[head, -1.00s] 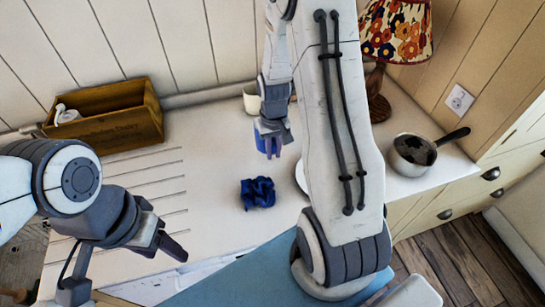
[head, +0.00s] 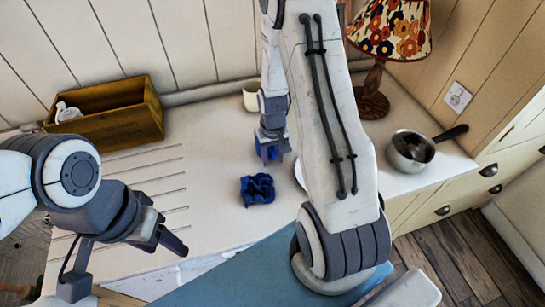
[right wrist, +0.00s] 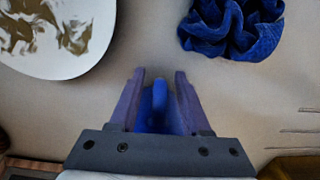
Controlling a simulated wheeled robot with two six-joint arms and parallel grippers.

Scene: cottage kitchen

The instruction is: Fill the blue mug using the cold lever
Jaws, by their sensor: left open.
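The blue mug (right wrist: 160,100) shows only as a narrow bright blue piece between the fingers of my right gripper (right wrist: 158,85) in the right wrist view. In the head view, blue also shows at the right gripper (head: 269,158), above the counter. The fingers stand close on both sides of this piece, and most of the mug is hidden. My left gripper (head: 178,243) is open and empty over the counter's front left. No cold lever can be made out in either view.
A crumpled blue cloth (head: 257,190) lies near the right gripper. A cream cup (head: 251,98) and a wooden box (head: 110,112) stand at the back. A saucepan (head: 411,150) and lamp (head: 390,35) are on the right. A pale round plate (right wrist: 55,35) shows in the right wrist view.

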